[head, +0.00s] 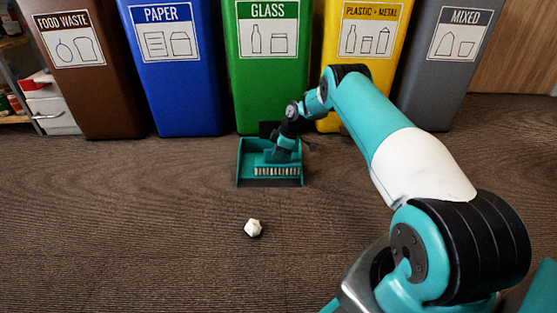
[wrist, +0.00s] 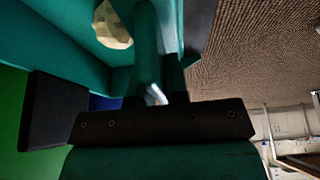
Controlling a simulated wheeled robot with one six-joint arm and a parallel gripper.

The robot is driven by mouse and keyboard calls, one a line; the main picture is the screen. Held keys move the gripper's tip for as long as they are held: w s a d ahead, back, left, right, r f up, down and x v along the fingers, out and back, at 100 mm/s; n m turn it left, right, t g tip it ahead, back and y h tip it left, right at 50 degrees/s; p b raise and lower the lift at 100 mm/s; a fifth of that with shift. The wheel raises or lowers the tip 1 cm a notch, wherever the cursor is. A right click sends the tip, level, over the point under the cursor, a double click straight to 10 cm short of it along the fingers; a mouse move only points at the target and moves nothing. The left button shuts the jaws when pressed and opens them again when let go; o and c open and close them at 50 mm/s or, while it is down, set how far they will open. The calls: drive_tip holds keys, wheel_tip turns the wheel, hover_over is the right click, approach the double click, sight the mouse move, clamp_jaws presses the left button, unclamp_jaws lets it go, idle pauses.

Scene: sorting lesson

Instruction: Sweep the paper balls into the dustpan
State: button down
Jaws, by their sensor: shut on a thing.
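A white crumpled paper ball (head: 254,228) lies on the floor in front of the dustpan in the head view. The teal dustpan (head: 242,164) stands on the floor before the green bin, open side toward me. The brush (head: 277,170), teal with pale bristles, is inside the pan, close to its front edge. My gripper (head: 285,148) is shut on the brush handle, above the pan. In the wrist view, my gripper (wrist: 160,95) holds the teal handle (wrist: 145,38). A pale paper ball (wrist: 113,25) shows beside it, apparently in the dustpan. The brush hides part of the pan's inside.
A row of bins stands behind: brown (head: 85,95), blue (head: 178,90), green (head: 268,95), yellow (head: 330,50) and grey (head: 450,80). A shelf with white drawers (head: 50,108) is at the far left. The brown floor in front is clear around the ball.

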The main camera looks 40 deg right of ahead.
wheel_tip(320, 180, up, 7)
drive_tip(key=s+a+p, duration=0.1)
drive_tip(key=p, duration=0.5)
drive_tip(key=shift+f, duration=0.2)
drive_tip(key=shift+s, duration=0.1)
idle(0.4)
